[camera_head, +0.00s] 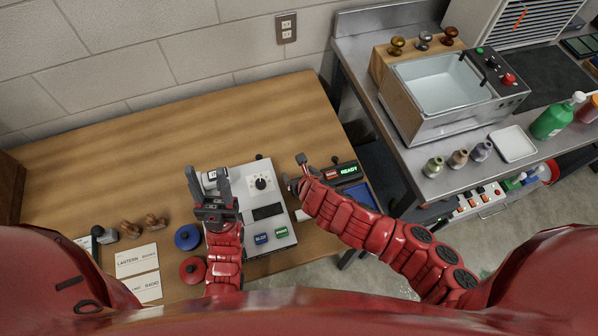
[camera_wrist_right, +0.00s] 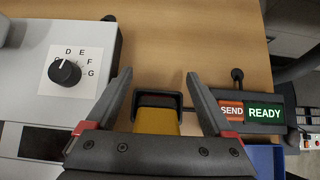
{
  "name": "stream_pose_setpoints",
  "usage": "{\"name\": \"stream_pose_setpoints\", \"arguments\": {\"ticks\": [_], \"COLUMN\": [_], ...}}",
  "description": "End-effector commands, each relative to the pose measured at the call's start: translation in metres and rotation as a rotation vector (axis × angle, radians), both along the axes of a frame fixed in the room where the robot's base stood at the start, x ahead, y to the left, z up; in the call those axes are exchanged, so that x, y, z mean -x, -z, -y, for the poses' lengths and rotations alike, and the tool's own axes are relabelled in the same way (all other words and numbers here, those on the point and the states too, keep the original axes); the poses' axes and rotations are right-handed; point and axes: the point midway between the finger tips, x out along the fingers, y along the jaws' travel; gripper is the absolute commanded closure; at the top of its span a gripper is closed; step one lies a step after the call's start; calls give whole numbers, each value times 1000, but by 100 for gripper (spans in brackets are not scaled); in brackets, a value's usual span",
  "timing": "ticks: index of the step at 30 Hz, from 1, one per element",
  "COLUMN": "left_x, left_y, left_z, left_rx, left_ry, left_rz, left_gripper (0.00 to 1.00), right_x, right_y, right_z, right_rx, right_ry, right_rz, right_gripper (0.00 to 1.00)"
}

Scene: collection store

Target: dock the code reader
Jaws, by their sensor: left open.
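The code reader, with a dark head (camera_head: 302,158) and a yellow body (camera_wrist_right: 160,121), sits between the fingers of my right gripper (camera_wrist_right: 160,85). A black unit with a red SEND key and a green READY display (camera_head: 347,170) lies just right of the reader. The display also shows in the right wrist view (camera_wrist_right: 264,113). I cannot tell whether the reader touches this unit; no empty cradle is clearly visible. My left gripper (camera_head: 207,172) is open and empty above the grey box's left edge.
A grey box (camera_head: 283,206) with a dial (camera_wrist_right: 65,72) stands left of the reader. A blue tray (camera_head: 360,193) lies below the display. Blue and red round lids (camera_head: 188,237) and label cards (camera_head: 137,260) lie at left. The table's back is clear.

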Motion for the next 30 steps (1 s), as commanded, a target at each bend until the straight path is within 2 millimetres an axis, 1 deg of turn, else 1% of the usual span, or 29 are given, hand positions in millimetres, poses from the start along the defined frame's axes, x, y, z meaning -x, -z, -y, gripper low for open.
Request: {"name": "stream_pose_setpoints", "arguments": {"ticks": [10,14,18,21,24,27,29,30], "left_x": [0,0,0,0,0,0,0,0], "left_y": [0,0,1,-1,-2,-12,-15,-28], "left_z": [0,0,0,0,0,0,0,0], "left_rx": [0,0,0,0,0,0,0,0], "left_ry": [0,0,0,0,0,0,0,0], "left_rz": [0,0,0,0,0,0,0,0], "left_gripper": [50,50,50,50,50,50,50,50], "right_x": [0,4,18,29,41,54,61,66], "right_y": [-3,-11,-22,-37,-47,-64,-71,-79], "right_z": [0,3,8,11,15,19,21,21], "right_rx": [-1,-3,2,-2,3,0,1,2], "right_ry": [1,2,2,1,0,1,1,-2], "right_rz": [5,7,6,8,5,5,6,2], "right_gripper": [10,10,10,10,10,10,10,10]}}
